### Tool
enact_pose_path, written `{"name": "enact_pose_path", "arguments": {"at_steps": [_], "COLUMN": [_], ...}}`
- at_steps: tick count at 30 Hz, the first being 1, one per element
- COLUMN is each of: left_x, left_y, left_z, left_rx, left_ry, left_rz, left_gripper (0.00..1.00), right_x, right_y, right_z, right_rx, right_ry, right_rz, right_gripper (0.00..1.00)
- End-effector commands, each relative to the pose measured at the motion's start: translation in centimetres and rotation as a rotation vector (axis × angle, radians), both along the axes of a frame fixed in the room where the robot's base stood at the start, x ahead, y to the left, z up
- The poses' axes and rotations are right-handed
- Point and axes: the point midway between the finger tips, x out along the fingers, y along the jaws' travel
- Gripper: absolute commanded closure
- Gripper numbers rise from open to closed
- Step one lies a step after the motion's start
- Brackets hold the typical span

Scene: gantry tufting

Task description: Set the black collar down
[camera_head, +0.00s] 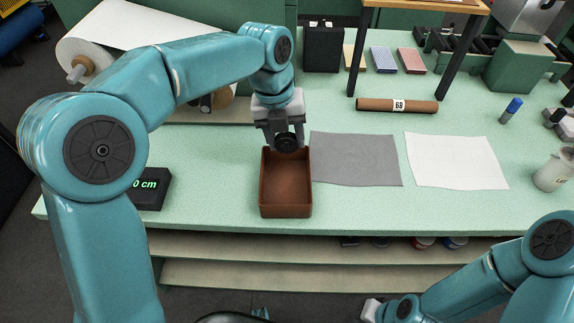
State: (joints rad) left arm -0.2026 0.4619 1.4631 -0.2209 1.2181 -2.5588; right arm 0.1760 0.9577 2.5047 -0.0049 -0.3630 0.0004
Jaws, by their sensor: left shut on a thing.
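My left gripper (284,132) is shut on the black collar (287,144), a small dark ring. It holds the collar at the back end of the open brown tray (286,212). Whether the collar touches the tray cannot be told from this view. The tray's visible floor is bare. My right gripper (370,310) is low at the bottom of the view, in front of the bench and away from the collar. Only a small pale part of it shows, so its jaws cannot be made out.
A grey sheet (356,160) and a white sheet (455,161) lie right of the tray on the green bench (230,212). A brown tube (376,105) lies behind them.

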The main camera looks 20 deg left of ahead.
Motion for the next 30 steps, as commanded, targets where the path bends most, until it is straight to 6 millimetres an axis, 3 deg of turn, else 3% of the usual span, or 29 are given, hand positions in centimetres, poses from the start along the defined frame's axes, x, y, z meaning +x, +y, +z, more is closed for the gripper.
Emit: {"name": "enact_pose_path", "arguments": {"at_steps": [3,10,15,28,29,30], "left_x": [0.0,0.2,0.3,0.4,0.4,0.4], "left_y": [0.0,-0.1,0.0,-0.1,-0.1,-0.1], "left_z": [-2.9,-5.3,-8.1,-9.1,-9.1,-9.0], "left_rx": [0.001,0.000,0.001,0.000,0.000,0.000], "left_ry": [0.005,0.003,0.004,0.000,0.000,0.000], "left_rz": [0.000,0.000,0.001,0.000,0.000,0.000], "left_gripper": [0.79,0.79,0.79,0.79,0.42,0.36], "right_x": [0.0,0.0,0.0,0.0,0.0,0.0], "right_y": [0.0,0.0,0.0,0.0,0.0,0.0], "right_z": [-0.3,-0.4,-0.6,-0.8,-0.8,-0.7], "right_rx": [0.000,0.000,0.000,0.000,0.000,0.000], "right_ry": [0.000,0.000,0.000,0.000,0.000,0.000], "right_rz": [0.000,0.000,0.000,0.000,0.000,0.000], "right_gripper": [1.00,1.00,1.00,1.00,1.00,1.00]}}
